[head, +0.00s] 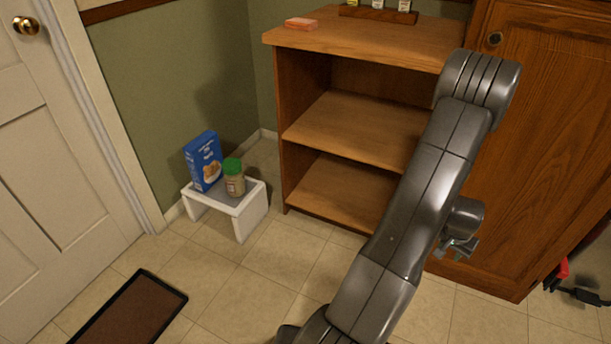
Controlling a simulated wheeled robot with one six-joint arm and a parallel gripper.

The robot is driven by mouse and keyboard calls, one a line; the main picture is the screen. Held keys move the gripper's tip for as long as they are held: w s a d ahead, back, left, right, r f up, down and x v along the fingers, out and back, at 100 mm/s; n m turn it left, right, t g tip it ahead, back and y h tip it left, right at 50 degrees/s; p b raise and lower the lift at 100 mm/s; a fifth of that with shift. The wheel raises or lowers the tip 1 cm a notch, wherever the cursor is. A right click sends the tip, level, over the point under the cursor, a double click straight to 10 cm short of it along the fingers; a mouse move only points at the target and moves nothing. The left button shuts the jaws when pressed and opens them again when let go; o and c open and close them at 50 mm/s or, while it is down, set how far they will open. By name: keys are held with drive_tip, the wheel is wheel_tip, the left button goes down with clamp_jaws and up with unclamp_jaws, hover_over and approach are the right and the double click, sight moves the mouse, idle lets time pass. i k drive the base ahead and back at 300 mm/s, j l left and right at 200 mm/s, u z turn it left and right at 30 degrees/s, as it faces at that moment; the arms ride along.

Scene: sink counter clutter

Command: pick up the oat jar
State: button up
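The oat jar, a small clear jar with beige contents and a green lid (235,183), stands upright on a low white stool (232,208) on the floor at the left. A blue box (203,162) stands right beside it, behind and to the left. My gripper (458,248) shows small and partly hidden behind my own arm, in front of the wooden cabinet at the right. It is well apart from the jar, with the shelf unit's front between them in the picture. Its fingers are too small to tell open from shut.
An open wooden shelf unit (310,135) with bare lower shelves stands right of the stool. Its top holds a pink block (301,23) and a small rack (378,13). A white door (50,150) is at left, a brown mat (130,312) at lower left. Tiled floor before the stool is clear.

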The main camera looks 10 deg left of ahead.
sight(233, 173)
drive_tip(key=u, duration=0.4)
drive_tip(key=i+j+u, duration=0.1)
drive_tip(key=u, duration=0.75)
drive_tip(key=i+u, duration=0.15)
drive_tip(key=u, duration=0.25)
drive_tip(key=i+u, duration=0.1)
drive_tip(key=i, duration=1.05)
